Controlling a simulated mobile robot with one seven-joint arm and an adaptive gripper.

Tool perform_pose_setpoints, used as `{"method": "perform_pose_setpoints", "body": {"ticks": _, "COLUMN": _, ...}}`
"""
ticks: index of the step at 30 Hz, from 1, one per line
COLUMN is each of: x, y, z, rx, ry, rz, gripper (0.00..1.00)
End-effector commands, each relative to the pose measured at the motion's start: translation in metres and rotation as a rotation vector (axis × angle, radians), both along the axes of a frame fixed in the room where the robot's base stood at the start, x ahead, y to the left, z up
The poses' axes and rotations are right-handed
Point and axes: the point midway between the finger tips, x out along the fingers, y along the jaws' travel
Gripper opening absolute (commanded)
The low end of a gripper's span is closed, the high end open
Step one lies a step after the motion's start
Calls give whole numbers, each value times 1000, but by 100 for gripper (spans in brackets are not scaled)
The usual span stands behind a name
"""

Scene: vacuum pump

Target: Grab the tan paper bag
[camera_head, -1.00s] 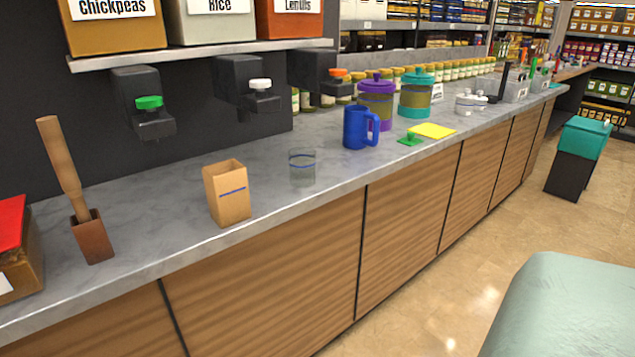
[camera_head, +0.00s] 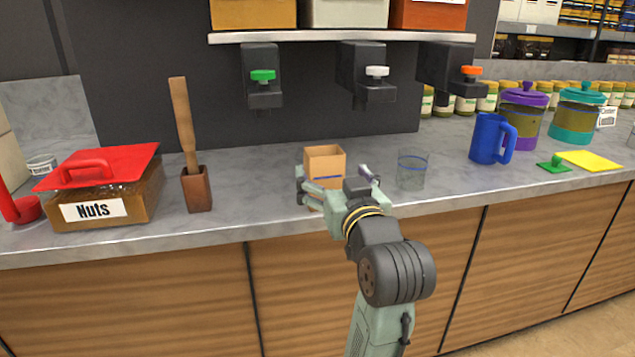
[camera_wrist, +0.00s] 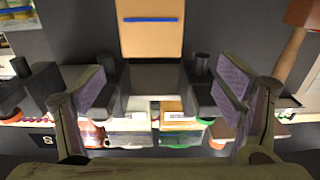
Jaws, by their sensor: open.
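The tan paper bag (camera_head: 325,161) stands upright and open-topped near the counter's front edge, a blue line across it. Its lower part is partly hidden by my gripper (camera_head: 334,178), which is in front of it with the fingers spread wide towards its two sides. In the wrist view, the bag (camera_wrist: 150,36) is at the top centre with its blue line showing. My gripper (camera_wrist: 165,85) is open there, with one finger at each side of the picture and nothing between the pads. The bag does not appear clamped.
A clear glass (camera_head: 412,169) stands close to the right of my gripper. A brown holder (camera_head: 197,190) with a wooden handle stands left of the bag, beside the red-lidded nuts box (camera_head: 105,190). A blue mug (camera_head: 488,138) is farther right. Dispensers (camera_head: 367,75) hang above.

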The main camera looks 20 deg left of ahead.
Motion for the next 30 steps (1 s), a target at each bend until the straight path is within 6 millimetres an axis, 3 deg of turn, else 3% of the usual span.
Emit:
{"method": "perform_pose_setpoints", "body": {"ticks": 9, "x": 39, "y": 22, "z": -4, "rx": -9, "ry": 23, "rz": -3, "gripper": 86}}
{"method": "perform_pose_setpoints", "body": {"ticks": 17, "x": 55, "y": 37, "z": 1, "rx": -10, "ry": 22, "rz": -2, "gripper": 86}}
{"method": "perform_pose_setpoints", "body": {"ticks": 24, "x": 81, "y": 58, "z": 4, "rx": -10, "ry": 21, "rz": -4, "gripper": 86}}
{"method": "perform_pose_setpoints", "body": {"ticks": 30, "x": 86, "y": 61, "z": 2, "rx": -9, "ry": 18, "rz": -4, "gripper": 86}}
